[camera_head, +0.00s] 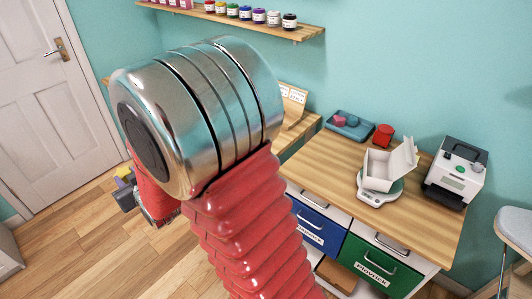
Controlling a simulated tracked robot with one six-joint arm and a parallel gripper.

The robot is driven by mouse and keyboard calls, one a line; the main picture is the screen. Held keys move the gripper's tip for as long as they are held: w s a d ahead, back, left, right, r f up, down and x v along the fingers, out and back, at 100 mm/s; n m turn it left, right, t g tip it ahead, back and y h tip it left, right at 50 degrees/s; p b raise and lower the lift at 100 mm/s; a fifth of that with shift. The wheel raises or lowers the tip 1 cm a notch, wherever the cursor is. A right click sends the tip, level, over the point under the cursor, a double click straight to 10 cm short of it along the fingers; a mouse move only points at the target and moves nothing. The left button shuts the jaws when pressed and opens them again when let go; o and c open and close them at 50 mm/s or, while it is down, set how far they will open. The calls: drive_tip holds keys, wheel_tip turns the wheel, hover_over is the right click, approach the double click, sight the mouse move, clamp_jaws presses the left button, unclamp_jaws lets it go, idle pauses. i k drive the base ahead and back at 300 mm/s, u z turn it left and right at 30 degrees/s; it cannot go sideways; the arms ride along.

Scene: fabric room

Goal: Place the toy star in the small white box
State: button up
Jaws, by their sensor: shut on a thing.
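The small white box (377,174) stands on a white scale on the wooden desk, right of centre. Its lid is raised at the right side, and no star shows in the part of its inside that I can see. My arm's big metal joint and red sleeve fill the left and middle of the view, close to the camera. A farther red part of my arm shows at lower left, well away from the box. My gripper's fingers cannot be made out. I cannot identify the toy star anywhere in view.
The desk (330,172) also holds a blue tray (345,131), a red container (384,135) and a label printer (457,172). A stool (515,225) stands at right. A dark grey thing (126,197) with yellow and purple bits is low at left. A shelf of jars hangs above.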

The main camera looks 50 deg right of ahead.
sight(377, 175)
drive_tip(key=z, duration=0.35)
drive_tip(key=i, duration=1.05)
drive_tip(key=z, duration=0.65)
